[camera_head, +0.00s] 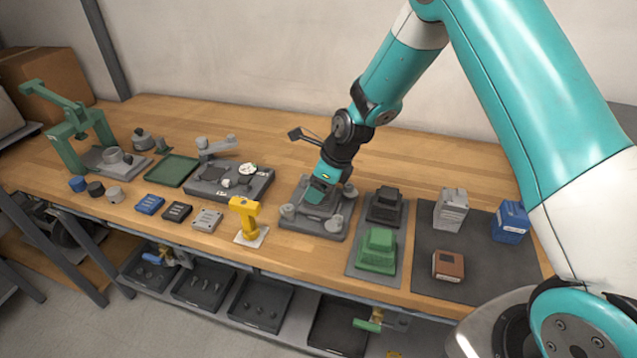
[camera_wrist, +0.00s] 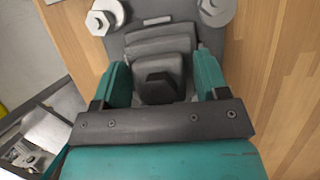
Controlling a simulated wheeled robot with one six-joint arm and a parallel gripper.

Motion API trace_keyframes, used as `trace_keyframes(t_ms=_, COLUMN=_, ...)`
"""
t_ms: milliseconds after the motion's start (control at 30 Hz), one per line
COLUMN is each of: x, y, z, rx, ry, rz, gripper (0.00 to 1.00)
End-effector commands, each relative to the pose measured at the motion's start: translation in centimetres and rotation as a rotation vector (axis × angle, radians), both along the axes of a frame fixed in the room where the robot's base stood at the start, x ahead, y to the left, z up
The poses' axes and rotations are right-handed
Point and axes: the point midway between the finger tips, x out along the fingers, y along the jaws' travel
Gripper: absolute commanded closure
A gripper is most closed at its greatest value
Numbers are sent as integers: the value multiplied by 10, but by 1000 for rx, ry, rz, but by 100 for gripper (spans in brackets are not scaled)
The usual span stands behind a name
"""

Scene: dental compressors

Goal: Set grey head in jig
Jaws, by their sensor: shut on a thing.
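My gripper (camera_head: 318,192) is low over the jig (camera_head: 311,225), a dark grey plate with round grey posts near its corners. In the head view my gripper mostly hides the head. I cannot tell whether the head touches the jig or is fully seated.
Right of the jig, a grey mat (camera_head: 365,263) bears a black head (camera_head: 385,205) and a green head (camera_head: 378,250). A yellow tool (camera_head: 245,218) stands left of the jig, and a grey fixture (camera_head: 228,190) is behind it. The bench front edge is close.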

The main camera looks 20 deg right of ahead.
Motion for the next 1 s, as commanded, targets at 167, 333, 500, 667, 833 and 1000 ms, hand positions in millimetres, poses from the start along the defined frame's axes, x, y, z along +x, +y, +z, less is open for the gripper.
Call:
trace_keyframes(t_ms=167, x=1, y=0, z=1, rx=0, ry=-3, rz=0, gripper=76)
trace_keyframes(t_ms=333, x=1, y=0, z=1, rx=0, ry=-3, rz=0, gripper=76)
trace_keyframes(t_ms=500, x=1, y=0, z=1, rx=0, ry=-3, rz=0, gripper=76)
trace_keyframes(t_ms=667, x=1, y=0, z=0, rx=1, ry=-4, rz=0, gripper=76)
trace_keyframes(t_ms=833, x=1, y=0, z=0, rx=1, ry=-4, rz=0, gripper=76)
trace_keyframes(t_ms=1000, x=1, y=0, z=0, rx=0, ry=-3, rz=0, gripper=19)
